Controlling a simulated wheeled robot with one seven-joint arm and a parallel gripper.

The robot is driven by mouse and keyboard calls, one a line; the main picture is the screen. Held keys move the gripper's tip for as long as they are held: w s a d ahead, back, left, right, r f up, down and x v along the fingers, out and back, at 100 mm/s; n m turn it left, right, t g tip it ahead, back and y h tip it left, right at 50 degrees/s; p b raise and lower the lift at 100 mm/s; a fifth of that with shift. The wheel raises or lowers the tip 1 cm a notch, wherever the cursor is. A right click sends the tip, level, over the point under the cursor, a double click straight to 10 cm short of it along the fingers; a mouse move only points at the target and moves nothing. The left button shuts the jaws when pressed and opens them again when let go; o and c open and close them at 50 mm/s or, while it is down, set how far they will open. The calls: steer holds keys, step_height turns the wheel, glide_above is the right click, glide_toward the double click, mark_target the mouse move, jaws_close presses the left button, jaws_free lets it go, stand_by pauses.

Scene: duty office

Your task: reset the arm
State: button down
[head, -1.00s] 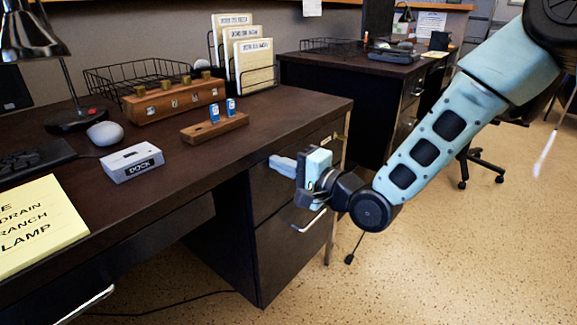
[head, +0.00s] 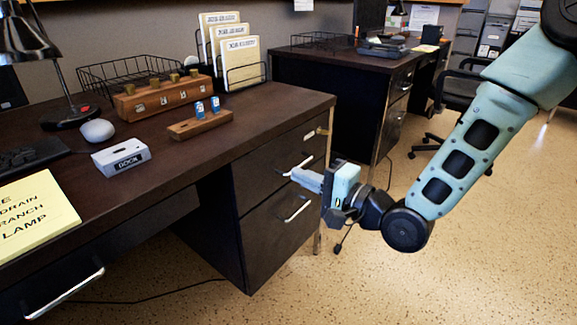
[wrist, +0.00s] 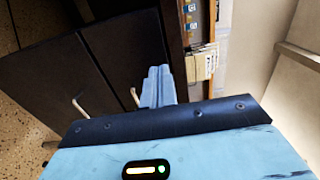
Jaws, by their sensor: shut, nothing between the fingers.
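My gripper (head: 308,180) is at the end of my pale blue arm, in front of the desk's drawer side in the head view. Its fingers are together with nothing between them, pointing left toward the drawers. In the wrist view the shut fingers (wrist: 158,88) stand out over the dark drawer fronts. The gripper is below the level of the desk top. Whether a fingertip touches the drawer front is hard to tell, but a gap seems to show.
The dark desk (head: 262,112) has drawers with silver handles (head: 297,209). On it are a grey dock box (head: 121,158), a wooden block with two blue pieces (head: 200,123), a wooden box (head: 165,98) and a yellow note (head: 35,215). Speckled floor (head: 480,260) is open at right.

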steer(key=s+d+f+n+g+h, duration=0.3)
steer(key=s+f+n+g+h, duration=0.15)
steer(key=s+n+h, duration=0.35)
steer(key=s+d+r+n+g+h, duration=0.3)
steer(key=s+d+n, duration=0.1)
steer(key=s, duration=0.5)
steer(key=s+d+r+n+g+h, duration=0.25)
steer(key=s+d, duration=0.25)
steer(key=s, duration=0.3)
step_height(320, 180, up, 32)
steer(key=s+g+p, duration=0.1)
steer(key=p, duration=3.1)
steer(key=shift+s+f+n, duration=0.15)
steer(key=shift+s+n, duration=0.05)
steer(key=shift+n, duration=0.15)
